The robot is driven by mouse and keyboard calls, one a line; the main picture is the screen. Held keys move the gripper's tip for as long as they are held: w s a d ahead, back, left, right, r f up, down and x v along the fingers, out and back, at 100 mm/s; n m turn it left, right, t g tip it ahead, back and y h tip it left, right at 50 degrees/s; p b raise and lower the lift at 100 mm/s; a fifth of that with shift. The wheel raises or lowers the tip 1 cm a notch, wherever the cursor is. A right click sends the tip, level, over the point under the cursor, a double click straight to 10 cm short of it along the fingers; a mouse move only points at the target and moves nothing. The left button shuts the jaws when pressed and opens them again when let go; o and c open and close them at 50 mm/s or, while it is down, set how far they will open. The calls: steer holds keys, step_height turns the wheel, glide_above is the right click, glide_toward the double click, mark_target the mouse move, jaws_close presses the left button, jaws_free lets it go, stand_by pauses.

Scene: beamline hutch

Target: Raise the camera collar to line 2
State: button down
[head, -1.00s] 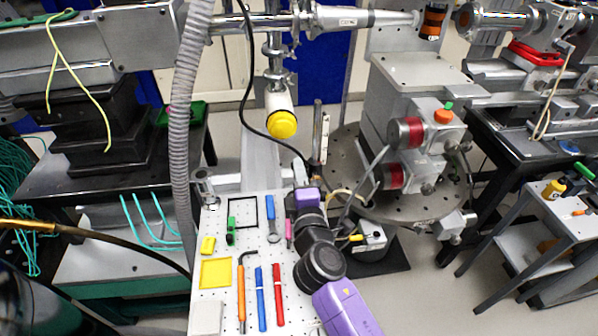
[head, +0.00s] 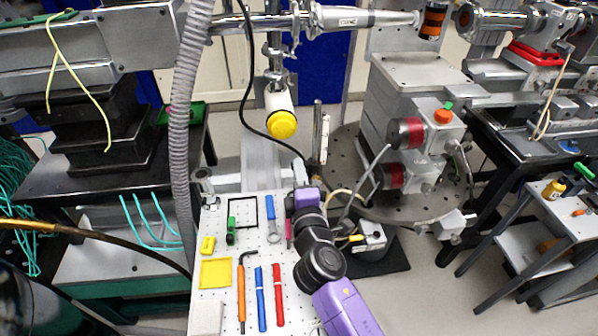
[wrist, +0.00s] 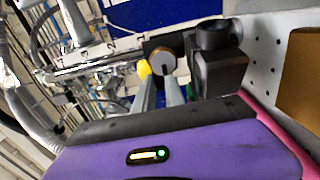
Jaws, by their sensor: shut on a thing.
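My gripper (wrist: 159,88) shows in the wrist view as two grey fingers shut on a round silver knob (wrist: 162,61) with a dark line across its face. A dark bracket surrounds the knob. Beside it are a black ring (wrist: 214,34) and a dark block (wrist: 219,72). In the head view, my purple arm reaches over the pegboard to a thin upright post (head: 317,125) with a pale marked strip (head: 325,138). My fingertips and the gripped part are mostly hidden there. I cannot read the strip's lines or tell which part is the camera collar.
A grey hose (head: 183,120) runs down at left. A round perforated plate (head: 345,170) and a motor block stand right of the post.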

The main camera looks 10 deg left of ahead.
steer(key=shift+f, duration=0.1)
step_height(320, 180, up, 4)
steer(key=p, duration=0.3)
steer(key=shift+r+p, duration=0.25)
steer(key=shift+p, duration=0.05)
steer(key=c, duration=1.4)
jaws_free()
steer(key=shift+f, duration=0.1)
steer(key=shift+s, duration=0.1)
steer(key=p+v, duration=0.1)
steer(key=v, duration=0.6)
steer(key=shift+s+d, duration=0.2)
steer(key=shift+s, duration=0.05)
